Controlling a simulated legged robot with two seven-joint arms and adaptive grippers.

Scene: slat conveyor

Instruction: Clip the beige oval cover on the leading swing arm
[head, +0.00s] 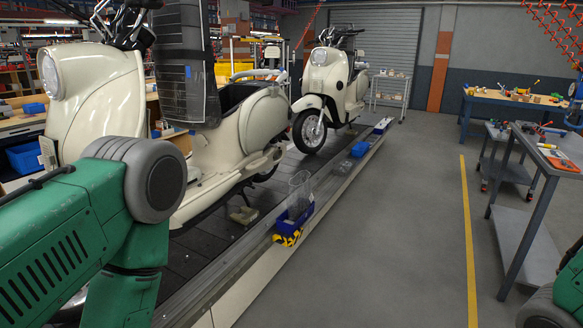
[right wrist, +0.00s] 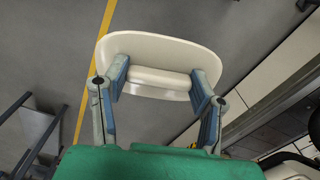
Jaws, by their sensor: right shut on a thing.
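The beige oval cover (right wrist: 150,50) is in the right wrist view, a pale shallow shell with a raised ridge across its inner side. My right gripper (right wrist: 160,82) is shut on that ridge with one finger at each end, and holds the cover in the air above the grey floor. In the head view a near cream scooter (head: 240,140) and a farther cream scooter (head: 329,80) stand on the slat conveyor (head: 215,240). The near scooter's swing arm area is low by its rear wheel, small and partly hidden. My left gripper is out of view.
Blue bins (head: 294,216) sit along the conveyor edge. A grey metal cart (head: 530,205) with tools stands at the right, with a wooden workbench (head: 510,97) behind it. The floor between conveyor and yellow line (head: 468,240) is clear.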

